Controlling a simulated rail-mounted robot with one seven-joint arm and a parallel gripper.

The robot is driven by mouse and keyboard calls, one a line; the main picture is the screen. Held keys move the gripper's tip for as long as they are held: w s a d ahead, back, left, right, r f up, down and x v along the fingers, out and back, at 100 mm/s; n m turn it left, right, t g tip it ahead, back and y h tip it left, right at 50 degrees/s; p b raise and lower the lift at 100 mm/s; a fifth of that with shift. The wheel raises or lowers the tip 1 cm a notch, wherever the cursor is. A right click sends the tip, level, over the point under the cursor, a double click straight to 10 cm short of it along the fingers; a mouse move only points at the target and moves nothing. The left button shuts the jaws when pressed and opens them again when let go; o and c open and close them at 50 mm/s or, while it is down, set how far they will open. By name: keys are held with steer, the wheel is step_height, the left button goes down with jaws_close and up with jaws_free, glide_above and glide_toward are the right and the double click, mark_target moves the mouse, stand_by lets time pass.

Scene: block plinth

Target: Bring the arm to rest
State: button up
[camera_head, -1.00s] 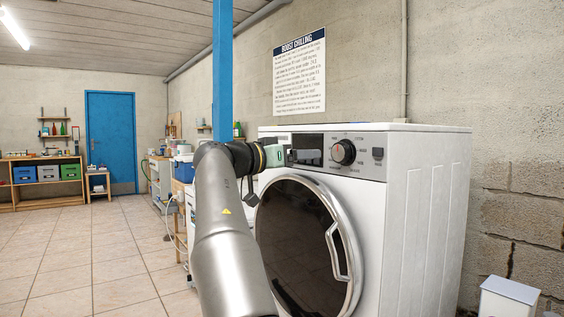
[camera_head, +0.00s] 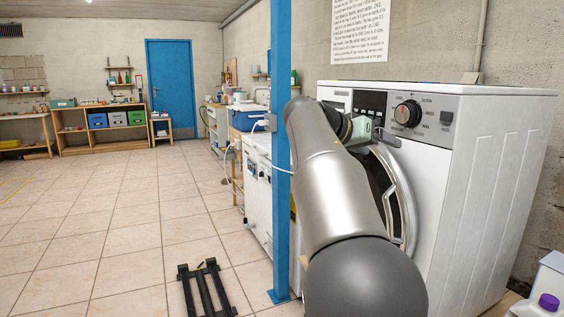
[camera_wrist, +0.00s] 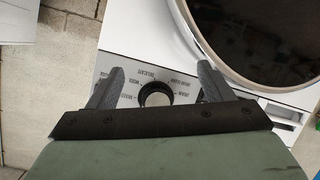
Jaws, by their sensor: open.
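My arm reaches from the bottom of the head view toward the front of a white washing machine (camera_head: 490,150). My gripper (camera_head: 382,136) is at its control panel, just left of and below the round dial (camera_head: 408,113). In the wrist view my gripper (camera_wrist: 161,72) is open, its two dark fingers spread apart. The dial (camera_wrist: 157,94) shows between the fingers in that view, with nothing held. Whether the fingers touch the panel, I cannot tell. The round door (camera_head: 378,185) is partly hidden behind my arm; it also shows in the wrist view (camera_wrist: 265,35).
A blue post (camera_head: 281,200) stands close to the left of my arm. A black frame-like object (camera_head: 208,290) lies on the tiled floor. A container with a purple cap (camera_head: 548,303) is at the lower right. The floor at left is mostly clear.

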steer(key=s+f+n+g+y+p, duration=0.2)
steer(key=s+f+n+y+p, duration=0.4)
steer(key=s+p, duration=0.45)
steer(key=s+a+f+n+g+y+p, duration=0.1)
steer(key=s+a+f+y+p, duration=0.1)
steer(key=s, duration=0.6)
steer(key=s+a+f+n+g+y+p, duration=0.1)
steer(key=s+a+f+y+p, duration=0.1)
steer(key=s+a+p, duration=0.3)
steer(key=s+a+f+n+g+y+p, duration=0.1)
steer(key=s+a+f+y+p, duration=0.2)
steer(key=s, duration=0.9)
steer(key=shift+s+a+f+p, duration=0.25)
steer(key=shift+a+f+p, duration=0.15)
steer(key=shift+a, duration=0.45)
